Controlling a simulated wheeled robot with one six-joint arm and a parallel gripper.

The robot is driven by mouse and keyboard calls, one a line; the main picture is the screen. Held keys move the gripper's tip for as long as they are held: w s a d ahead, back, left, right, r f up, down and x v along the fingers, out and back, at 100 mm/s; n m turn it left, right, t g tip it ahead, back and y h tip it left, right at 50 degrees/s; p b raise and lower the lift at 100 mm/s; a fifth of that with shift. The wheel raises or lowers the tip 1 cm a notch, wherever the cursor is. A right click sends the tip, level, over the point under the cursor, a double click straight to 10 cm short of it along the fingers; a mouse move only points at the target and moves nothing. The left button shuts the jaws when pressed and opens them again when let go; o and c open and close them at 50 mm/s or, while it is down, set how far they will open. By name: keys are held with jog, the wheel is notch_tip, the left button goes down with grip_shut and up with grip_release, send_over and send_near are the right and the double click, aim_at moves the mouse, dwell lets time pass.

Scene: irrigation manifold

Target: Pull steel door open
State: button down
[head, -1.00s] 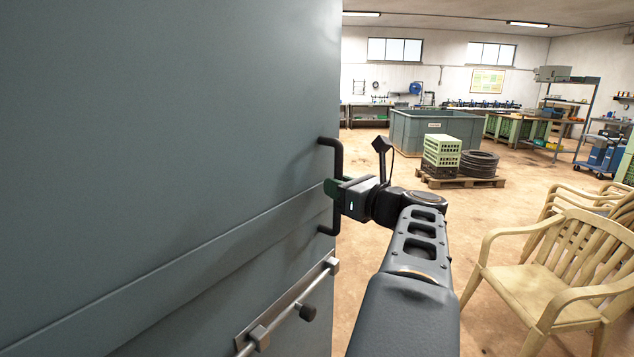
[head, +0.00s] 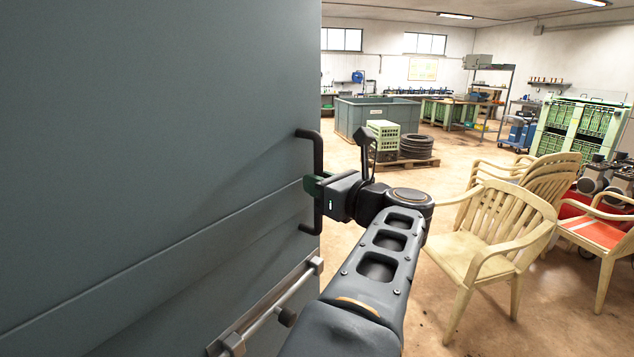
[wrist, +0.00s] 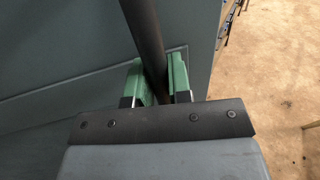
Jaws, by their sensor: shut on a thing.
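The grey-blue steel door (head: 150,130) fills the left half of the head view. Its free edge stands beside the open room. A black bow-shaped pull handle (head: 317,150) is fixed near that edge. A steel slide bolt (head: 270,312) sits below it on the door. My gripper (head: 318,187) is shut on the handle's upright bar. In the wrist view, the green finger pads (wrist: 158,85) stand on both sides of the dark handle bar (wrist: 143,35), with the door panel (wrist: 70,40) behind.
Cream plastic chairs (head: 490,240) stand to the right of my arm, one near red seating. A pallet (head: 405,162) with crates and black coils stands farther back, before a grey tank (head: 350,112). Bare floor (head: 440,310) lies between my arm and the chairs.

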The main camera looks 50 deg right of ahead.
jog(key=c, duration=1.1)
grip_release()
jog(key=s, duration=0.9)
jog(key=s+a+b, duration=0.1)
jog(key=s, duration=0.3)
jog(key=shift+s, duration=0.4)
